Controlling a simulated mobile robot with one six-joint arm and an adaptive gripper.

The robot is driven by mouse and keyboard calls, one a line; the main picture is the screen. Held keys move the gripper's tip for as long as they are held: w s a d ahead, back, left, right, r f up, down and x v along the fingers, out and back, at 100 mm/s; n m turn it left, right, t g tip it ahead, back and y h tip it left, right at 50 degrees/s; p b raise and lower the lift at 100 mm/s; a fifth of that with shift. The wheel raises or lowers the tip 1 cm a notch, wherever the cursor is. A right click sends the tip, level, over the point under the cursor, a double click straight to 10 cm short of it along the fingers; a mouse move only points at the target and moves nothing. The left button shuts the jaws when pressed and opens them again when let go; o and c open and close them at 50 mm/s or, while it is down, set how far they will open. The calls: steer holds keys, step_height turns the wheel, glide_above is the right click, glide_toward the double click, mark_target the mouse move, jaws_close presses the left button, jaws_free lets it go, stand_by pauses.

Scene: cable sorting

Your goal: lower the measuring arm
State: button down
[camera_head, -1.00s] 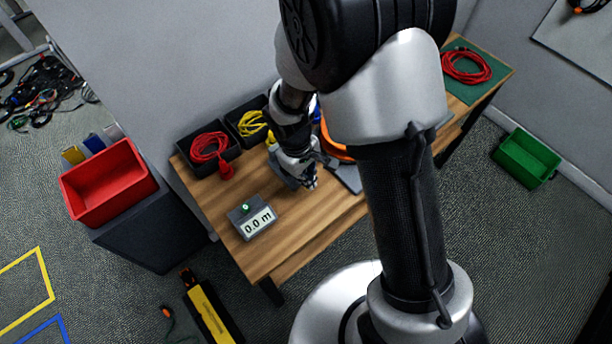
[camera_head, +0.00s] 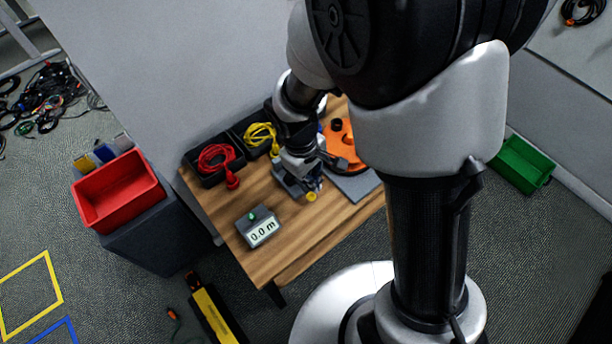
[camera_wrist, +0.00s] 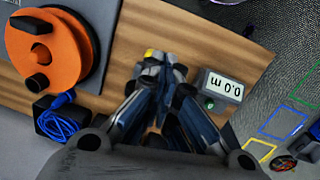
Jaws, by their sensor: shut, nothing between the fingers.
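My gripper (camera_head: 312,184) points down over the wooden table between the display box and the orange reel. It is shut and empty. In the wrist view my gripper (camera_wrist: 164,68) has its fingertips close together. A yellow-ended part (camera_head: 311,196) shows right at the fingertips; it also shows in the wrist view (camera_wrist: 149,53). It appears to belong to the measuring arm, which is mostly hidden behind my gripper, so I cannot tell whether they touch or how far the arm is lowered. The grey display box (camera_head: 258,228) reads 0.0 m; it also shows in the wrist view (camera_wrist: 218,90).
The orange reel (camera_head: 340,146) sits on a grey plate (camera_head: 356,187) right of my gripper. Black bins with a red cable (camera_head: 215,158) and a yellow cable (camera_head: 260,135) stand behind. A blue cable (camera_wrist: 62,122) shows in the wrist view. The table front (camera_head: 270,262) is clear.

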steer(key=shift+s+d+r, duration=0.1)
steer(key=shift+s+r, duration=0.2)
steer(key=shift+r, duration=0.25)
steer(key=shift+s+d+r, duration=0.1)
steer(key=shift+s+r, duration=0.15)
steer(key=shift+r, duration=0.25)
steer(key=s+d+r+m+t, duration=0.1)
steer(key=d+r+m, duration=0.1)
steer(key=r, duration=0.4)
steer(key=s+d+r+m+t, duration=0.1)
steer(key=d+r, duration=0.2)
steer(key=r, duration=0.3)
steer(key=s+d+r+m+t+y, duration=0.1)
steer(key=s+d+r+m, duration=0.3)
steer(key=s+r, duration=0.5)
steer(key=shift+s+r+m+t+y, duration=0.3)
steer(key=shift+s+m+t, duration=0.35)
steer(key=shift+s, duration=0.2)
